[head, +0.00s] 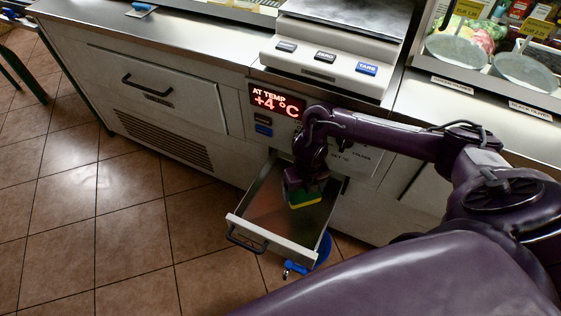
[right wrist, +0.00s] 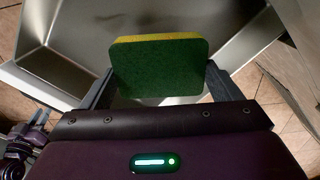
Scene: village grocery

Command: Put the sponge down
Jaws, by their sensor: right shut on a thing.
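The sponge (head: 304,198) is a small block, yellow on one side and green on the other. It also shows in the right wrist view (right wrist: 160,70), green face toward the camera with a yellow edge at the top. My right gripper (head: 298,190) is shut on it, with one finger at each side. The sponge is over the inside of the open drawer (head: 262,205), which has a bare metal floor. I cannot tell whether the sponge touches the drawer floor.
The drawer's dark handle (head: 246,240) faces the tiled floor (head: 110,230). A blue object (head: 296,267) is beneath the drawer's front corner. A scale (head: 335,50) stands on the counter above, left of food bowls (head: 455,52) behind glass. A closed drawer (head: 150,85) is at left.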

